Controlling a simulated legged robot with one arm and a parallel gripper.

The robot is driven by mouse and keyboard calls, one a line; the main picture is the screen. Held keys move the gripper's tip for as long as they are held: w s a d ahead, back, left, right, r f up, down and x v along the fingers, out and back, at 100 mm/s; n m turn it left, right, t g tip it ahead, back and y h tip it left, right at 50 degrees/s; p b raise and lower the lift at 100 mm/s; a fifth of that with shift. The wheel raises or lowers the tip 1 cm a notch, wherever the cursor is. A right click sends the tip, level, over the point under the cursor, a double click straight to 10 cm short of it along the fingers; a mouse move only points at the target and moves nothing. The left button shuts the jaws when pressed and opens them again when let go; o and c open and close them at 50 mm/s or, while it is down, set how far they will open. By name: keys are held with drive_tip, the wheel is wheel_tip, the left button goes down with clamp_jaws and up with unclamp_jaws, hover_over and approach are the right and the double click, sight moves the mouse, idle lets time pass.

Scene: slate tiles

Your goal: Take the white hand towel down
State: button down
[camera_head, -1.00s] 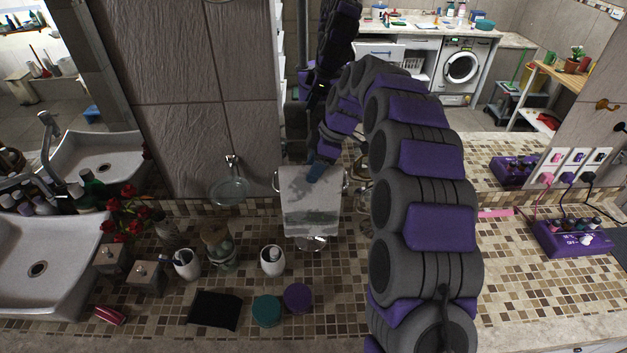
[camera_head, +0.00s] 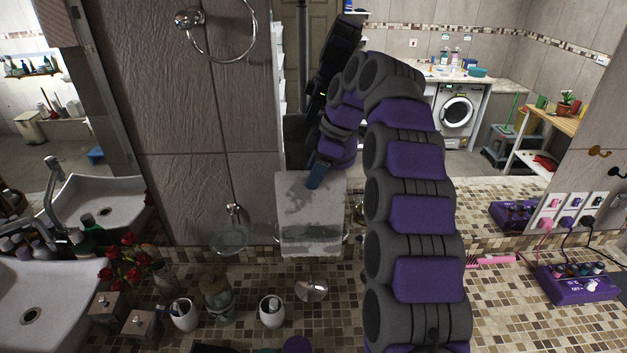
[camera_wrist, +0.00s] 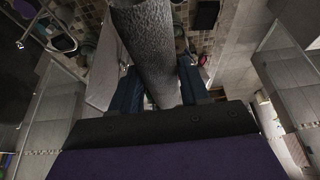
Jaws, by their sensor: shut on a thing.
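The white hand towel (camera_head: 308,217), with grey patches, hangs upright above the tiled counter in the head view. Its lower edge hangs just below a metal holder (camera_head: 346,234), whose ends show beside the cloth. The towel hides the rest of the holder, so I cannot tell whether they touch. My gripper (camera_head: 318,172) is shut on the towel's upper edge. In the wrist view, the gripper's blue fingers (camera_wrist: 158,92) pinch the cloth, and the textured towel (camera_wrist: 150,45) stretches away between them.
An empty metal ring (camera_head: 222,25) is on the wall at upper left. A glass dish (camera_head: 229,238) is mounted left of the towel. Below are a white cup (camera_head: 271,311), a glass jar (camera_head: 217,298) and a sink (camera_head: 40,305). A purple power box (camera_head: 578,283) stands on the right.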

drive_tip(key=shift+r+p, duration=2.6)
drive_tip(key=shift+r, duration=0.8)
drive_tip(key=shift+f, duration=0.1)
